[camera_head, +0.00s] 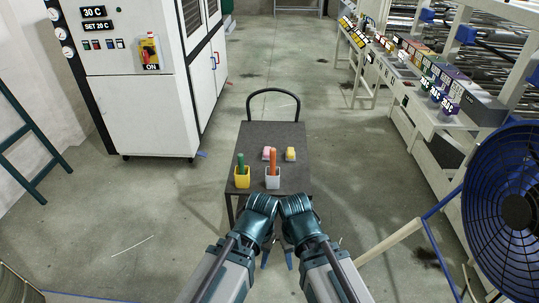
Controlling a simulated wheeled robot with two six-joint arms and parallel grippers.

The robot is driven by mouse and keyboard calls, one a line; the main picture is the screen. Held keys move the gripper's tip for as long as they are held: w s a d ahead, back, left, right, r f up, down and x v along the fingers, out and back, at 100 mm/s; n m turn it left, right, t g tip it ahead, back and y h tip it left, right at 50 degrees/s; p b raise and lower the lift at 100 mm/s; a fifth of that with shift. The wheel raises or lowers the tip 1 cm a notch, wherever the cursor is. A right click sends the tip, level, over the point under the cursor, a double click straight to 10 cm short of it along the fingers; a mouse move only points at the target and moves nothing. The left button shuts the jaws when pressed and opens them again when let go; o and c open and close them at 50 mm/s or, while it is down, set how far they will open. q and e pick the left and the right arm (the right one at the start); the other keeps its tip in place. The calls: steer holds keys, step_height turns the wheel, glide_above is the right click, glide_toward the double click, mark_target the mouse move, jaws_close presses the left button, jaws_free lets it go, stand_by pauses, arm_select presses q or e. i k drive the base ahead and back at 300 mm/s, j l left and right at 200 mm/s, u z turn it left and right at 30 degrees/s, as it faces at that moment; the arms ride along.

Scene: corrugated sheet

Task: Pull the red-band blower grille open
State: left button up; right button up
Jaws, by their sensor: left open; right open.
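A tall white cabinet (143,103) stands at the upper left. On its right side are doors with dark slatted panels (193,22) near the top, seen at a steep angle. A small red handle-like piece (216,58) shows on one door; I cannot tell whether this is the red-band grille. The doors look closed. My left gripper (266,256) and my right gripper (289,258) hang close together at the bottom centre, in front of a small dark table and far from the cabinet. Both are open, partly hidden by my wrists, with nothing seen in them.
A large blue fan (508,215) stands at right. A long machine (450,120) lines the upper right. Floor between cabinet and table is clear.

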mark_target(517, 211)
steer(key=z, duration=1.8)
